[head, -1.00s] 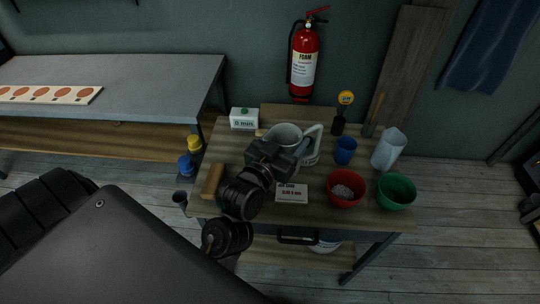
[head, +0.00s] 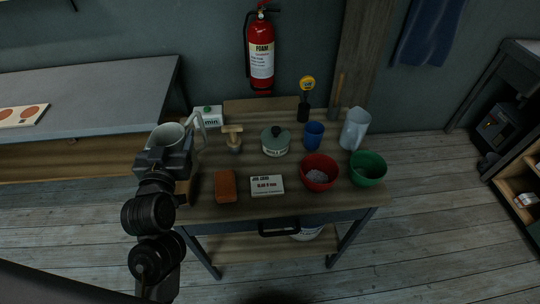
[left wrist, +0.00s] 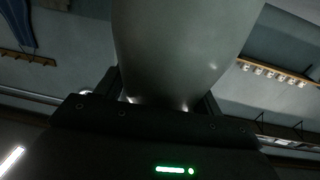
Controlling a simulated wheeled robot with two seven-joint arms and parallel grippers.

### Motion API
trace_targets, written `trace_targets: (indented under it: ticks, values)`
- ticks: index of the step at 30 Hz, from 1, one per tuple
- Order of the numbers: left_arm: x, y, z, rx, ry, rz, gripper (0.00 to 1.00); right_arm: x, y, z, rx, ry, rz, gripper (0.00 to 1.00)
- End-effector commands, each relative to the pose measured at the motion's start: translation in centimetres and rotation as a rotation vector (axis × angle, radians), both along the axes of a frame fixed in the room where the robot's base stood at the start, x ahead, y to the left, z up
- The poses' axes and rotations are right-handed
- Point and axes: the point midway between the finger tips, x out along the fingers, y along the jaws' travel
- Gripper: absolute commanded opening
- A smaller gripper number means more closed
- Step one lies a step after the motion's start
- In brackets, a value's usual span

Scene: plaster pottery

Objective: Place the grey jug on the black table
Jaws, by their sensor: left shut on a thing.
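My left gripper (head: 163,158) is shut on the grey jug (head: 168,136) at the left side of the wooden workbench. The jug looks upright, with its open mouth up and its pale handle to the right. In the left wrist view the jug (left wrist: 185,50) fills the space between the fingers. The gripper hides its lower part, so I cannot tell its height over the bench. A dark-topped table (head: 525,48) is cut off at the right edge; I cannot tell surely whether it is the black table. My right gripper is not in view.
The wooden workbench (head: 220,212) holds an orange block (head: 226,186), a card (head: 267,185), a lidded pot (head: 275,142), a red bowl (head: 319,171), a green bowl (head: 368,168) and a blue cup (head: 313,135). A long grey-topped bench (head: 90,95) stands left. Open floor lies right.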

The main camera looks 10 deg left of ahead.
Motion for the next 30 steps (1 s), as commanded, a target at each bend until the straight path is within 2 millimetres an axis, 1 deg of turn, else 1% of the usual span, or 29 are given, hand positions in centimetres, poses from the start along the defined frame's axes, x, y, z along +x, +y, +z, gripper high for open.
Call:
trace_targets:
  ticks: [1, 3, 10, 14, 17, 18, 19, 20, 26, 28, 30]
  values:
    - [-0.2, 0.5, 0.1, 0.001, -0.004, 0.012, 0.24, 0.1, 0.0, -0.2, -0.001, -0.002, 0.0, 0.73]
    - [-0.2, 0.8, 0.1, 0.001, -0.003, 0.019, 0.24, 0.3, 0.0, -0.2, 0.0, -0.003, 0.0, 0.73]
    - [-0.2, 0.8, 0.0, 0.001, -0.003, 0.019, 0.24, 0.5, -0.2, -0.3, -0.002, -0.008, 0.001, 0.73]
    - [0.6, 0.8, -0.7, 0.001, -0.006, 0.02, 0.24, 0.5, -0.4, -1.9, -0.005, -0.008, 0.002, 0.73]
    - [1.5, 0.9, -1.5, 0.001, -0.008, 0.02, 0.24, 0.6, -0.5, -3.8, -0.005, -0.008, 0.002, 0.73]
    - [2.0, 1.0, -1.7, 0.0, -0.008, 0.019, 0.24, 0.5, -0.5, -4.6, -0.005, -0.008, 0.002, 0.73]
    - [2.4, 1.0, -1.7, 0.0, -0.008, 0.018, 0.24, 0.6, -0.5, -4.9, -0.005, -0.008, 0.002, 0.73]
    - [3.1, 1.1, -1.4, 0.003, -0.001, 0.018, 0.24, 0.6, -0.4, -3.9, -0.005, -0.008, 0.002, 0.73]
    - [7.7, 1.6, -3.3, 0.004, 0.0, 0.018, 0.24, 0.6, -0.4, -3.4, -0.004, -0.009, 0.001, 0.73]
    - [9.3, 1.9, -4.1, 0.004, 0.001, 0.018, 0.24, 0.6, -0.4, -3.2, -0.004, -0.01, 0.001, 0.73]
    - [10.3, 2.0, -5.8, 0.003, 0.003, 0.019, 0.24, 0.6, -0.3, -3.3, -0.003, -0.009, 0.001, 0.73]
